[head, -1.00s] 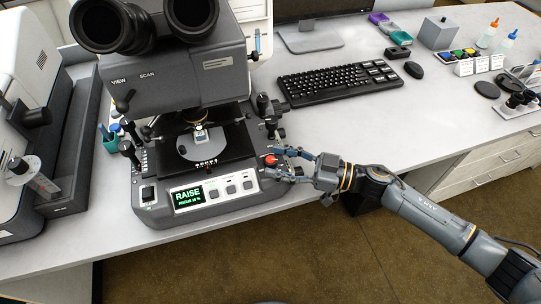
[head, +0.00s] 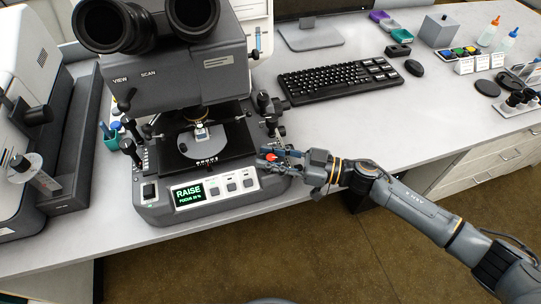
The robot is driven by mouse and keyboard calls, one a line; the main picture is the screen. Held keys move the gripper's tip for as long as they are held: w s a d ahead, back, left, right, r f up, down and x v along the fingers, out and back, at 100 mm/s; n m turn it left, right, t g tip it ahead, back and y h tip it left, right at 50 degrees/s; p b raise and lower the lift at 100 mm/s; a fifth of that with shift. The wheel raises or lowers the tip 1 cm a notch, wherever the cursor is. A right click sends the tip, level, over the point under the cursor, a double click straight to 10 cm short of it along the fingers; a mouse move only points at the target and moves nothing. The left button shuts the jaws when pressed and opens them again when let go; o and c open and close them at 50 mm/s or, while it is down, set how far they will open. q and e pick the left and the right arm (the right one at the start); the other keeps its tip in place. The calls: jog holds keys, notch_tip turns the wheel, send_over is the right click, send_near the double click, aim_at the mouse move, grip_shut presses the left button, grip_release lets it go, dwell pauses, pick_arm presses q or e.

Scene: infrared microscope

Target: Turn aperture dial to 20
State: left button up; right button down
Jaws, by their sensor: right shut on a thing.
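The microscope (head: 180,78) stands at the left of the bench, with twin eyepieces, a stage and a lit screen (head: 188,194) reading "RAISE" above a small focus percentage, its digits hard to read. My right gripper (head: 272,158) is at the right side of the microscope base, shut around a knob with a red face (head: 270,157). The fingers hide most of this knob, and I cannot read any scale on it. I cannot tell which control is the aperture dial. My left gripper is not in view.
Black side knobs (head: 268,104) rise just behind my right gripper. A keyboard (head: 337,81) and mouse (head: 413,67) lie to the right. Another instrument (head: 35,75) stands at the far left. The bench right of the gripper is mostly clear.

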jog(key=shift+n+g, duration=0.3)
jog(key=shift+g, duration=0.1)
jog(key=c, duration=1)
grip_release()
jog(key=shift+d, duration=0.15)
jog(key=s+d, duration=0.2)
jog(key=d, duration=0.9)
jog(key=shift+d, duration=0.3)
